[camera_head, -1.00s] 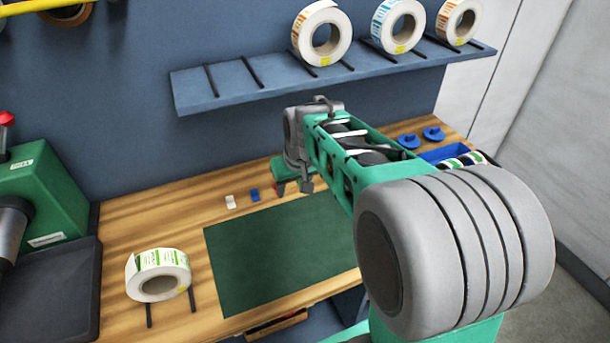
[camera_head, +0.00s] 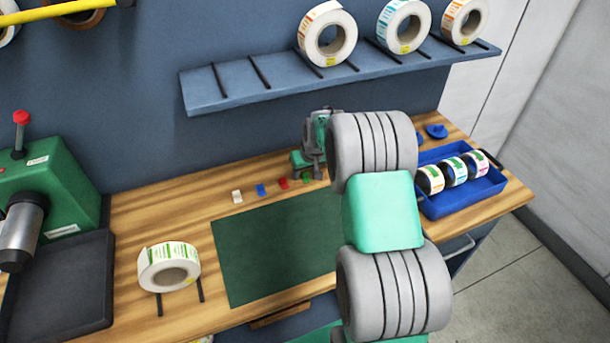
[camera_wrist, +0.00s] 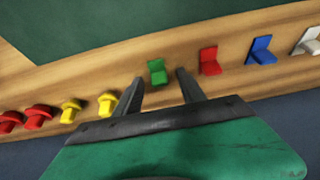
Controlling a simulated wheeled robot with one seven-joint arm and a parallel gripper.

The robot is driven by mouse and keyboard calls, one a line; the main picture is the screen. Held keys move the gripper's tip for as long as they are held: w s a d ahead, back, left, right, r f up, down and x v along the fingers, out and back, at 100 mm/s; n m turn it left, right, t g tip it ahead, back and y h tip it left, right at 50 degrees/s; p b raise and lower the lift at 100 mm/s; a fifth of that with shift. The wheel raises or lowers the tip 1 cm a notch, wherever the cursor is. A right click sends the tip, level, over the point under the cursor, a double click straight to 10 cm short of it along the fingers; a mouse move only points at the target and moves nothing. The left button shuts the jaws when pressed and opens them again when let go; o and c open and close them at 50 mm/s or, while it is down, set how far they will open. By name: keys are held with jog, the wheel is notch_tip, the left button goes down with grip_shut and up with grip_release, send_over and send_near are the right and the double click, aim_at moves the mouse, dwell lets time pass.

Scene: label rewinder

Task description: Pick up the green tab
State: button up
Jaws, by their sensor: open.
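The green tab (camera_wrist: 157,71) is a small L-shaped piece standing on the wooden bench top. In the wrist view it sits between the two dark fingertips of my gripper (camera_wrist: 160,78), which is open and empty, with a gap on both sides. I cannot tell how far above the wood the fingertips are. In the head view my gripper (camera_head: 309,169) is low over the back of the bench, and a bit of the green tab (camera_head: 307,181) shows just beneath it.
A red tab (camera_wrist: 209,61), a blue tab (camera_wrist: 261,50) and a white tab (camera_wrist: 307,42) stand to the right in the wrist view. A green mat (camera_head: 270,250) and blue tray (camera_head: 470,204) are nearby.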

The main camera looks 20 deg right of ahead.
aim_at(306, 179)
grip_shut()
dwell(0.3)
dwell(0.3)
jog(key=shift+r, duration=0.5)
jog(key=v, duration=0.1)
jog(key=b+v, duration=0.1)
jog(key=v, duration=0.1)
jog(key=shift+w, duration=0.35)
jog(key=s+a+r+b, duration=0.2)
jog(key=s+r+b, duration=0.1)
jog(key=s+r, duration=0.6)
jog(key=s, duration=0.4)
jog(key=shift+s, duration=0.2)
